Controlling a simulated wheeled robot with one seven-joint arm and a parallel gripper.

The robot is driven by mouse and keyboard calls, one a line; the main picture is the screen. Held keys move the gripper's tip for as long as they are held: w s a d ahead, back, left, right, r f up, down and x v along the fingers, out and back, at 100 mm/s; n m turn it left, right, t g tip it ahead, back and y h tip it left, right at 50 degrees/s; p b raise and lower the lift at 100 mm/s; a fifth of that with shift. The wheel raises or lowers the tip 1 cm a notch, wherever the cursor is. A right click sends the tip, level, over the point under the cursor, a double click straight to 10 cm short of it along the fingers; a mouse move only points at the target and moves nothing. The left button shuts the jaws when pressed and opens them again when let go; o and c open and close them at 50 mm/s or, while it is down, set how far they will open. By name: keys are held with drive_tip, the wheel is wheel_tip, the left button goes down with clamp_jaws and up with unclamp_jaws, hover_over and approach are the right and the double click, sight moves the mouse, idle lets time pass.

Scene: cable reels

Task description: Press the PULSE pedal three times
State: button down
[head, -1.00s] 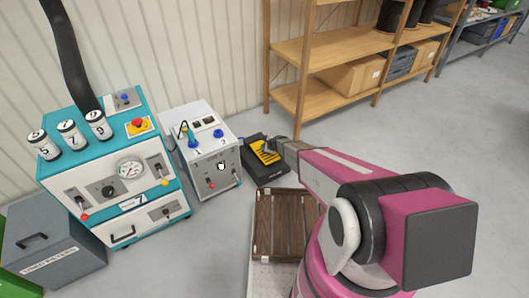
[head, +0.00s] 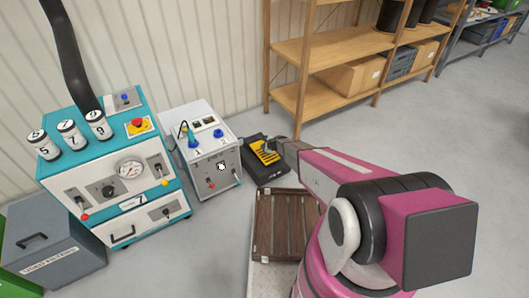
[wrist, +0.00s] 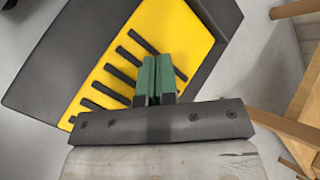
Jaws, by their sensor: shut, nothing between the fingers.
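The pedal (head: 261,153) is a yellow plate with black ribs in a dark housing on the floor, beside the white cabinet. No PULSE label is readable on it. In the wrist view the yellow plate (wrist: 110,52) fills the upper left. My gripper (wrist: 157,65) has its green fingers shut together with nothing between them. Its fingertips are over the ribbed yellow plate, hiding part of it. I cannot tell whether they touch it.
A white cabinet (head: 213,170) stands left of the pedal, and a teal machine (head: 120,195) further left. A wooden shelf (head: 330,90) stands behind at the right. The floor at the right is clear.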

drive_tip(key=shift+f, duration=0.1)
drive_tip(key=shift+f, duration=0.3)
drive_tip(key=shift+f, duration=1.25)
idle(1.6)
drive_tip(key=shift+r, duration=1.65)
drive_tip(key=shift+r, duration=2.55)
